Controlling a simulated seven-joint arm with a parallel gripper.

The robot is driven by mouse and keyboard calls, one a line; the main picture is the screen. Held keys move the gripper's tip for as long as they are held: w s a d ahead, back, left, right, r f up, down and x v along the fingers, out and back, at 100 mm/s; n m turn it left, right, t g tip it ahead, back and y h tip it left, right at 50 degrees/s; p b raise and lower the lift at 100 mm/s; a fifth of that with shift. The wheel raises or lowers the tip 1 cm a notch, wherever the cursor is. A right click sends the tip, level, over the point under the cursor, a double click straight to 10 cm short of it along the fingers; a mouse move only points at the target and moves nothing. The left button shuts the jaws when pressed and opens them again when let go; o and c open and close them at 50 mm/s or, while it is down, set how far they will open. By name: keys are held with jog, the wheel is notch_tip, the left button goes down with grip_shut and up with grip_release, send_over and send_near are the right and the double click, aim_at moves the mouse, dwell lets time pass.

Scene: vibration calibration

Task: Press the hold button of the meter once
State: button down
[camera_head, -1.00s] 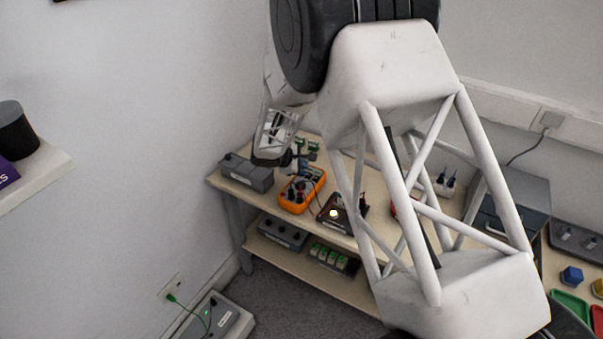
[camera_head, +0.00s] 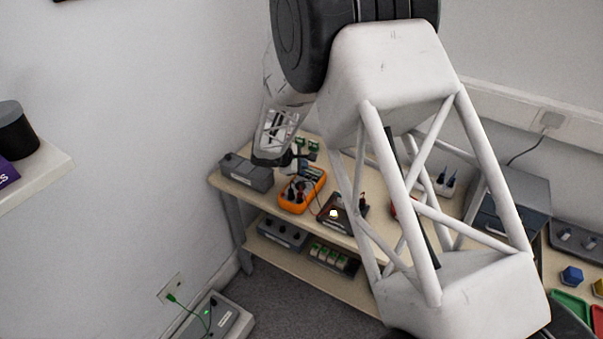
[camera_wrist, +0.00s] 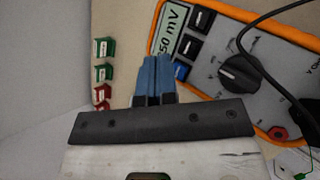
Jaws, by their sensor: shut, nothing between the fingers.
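The meter (camera_head: 302,189) has an orange case and lies on the table's upper top. In the wrist view the meter (camera_wrist: 225,75) shows a screen (camera_wrist: 172,30) reading "50 mV" at its visible end, a black dial (camera_wrist: 239,73) and a column of buttons. Two buttons are dark (camera_wrist: 201,22) (camera_wrist: 188,45) and one is blue (camera_wrist: 180,70); their labels are too small to read. My gripper (camera_wrist: 152,60) is shut and empty, its blue fingertips just left of the blue button, over the meter's edge. Contact cannot be told. In the head view my gripper (camera_head: 300,166) is above the meter's far end.
A black cable (camera_wrist: 245,30) crosses the meter near the dial. Green and red blocks (camera_wrist: 103,73) lie left of the fingers. A dark box with a lit lamp (camera_head: 336,212) stands right of the meter, and a grey box (camera_head: 247,172) stands left.

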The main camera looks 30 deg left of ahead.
aim_at(303, 174)
jog(key=shift+f, duration=0.8)
dwell(1.3)
jog(key=shift+r, duration=0.8)
jog(key=shift+r, duration=2.5)
jog(key=shift+d, duration=0.1)
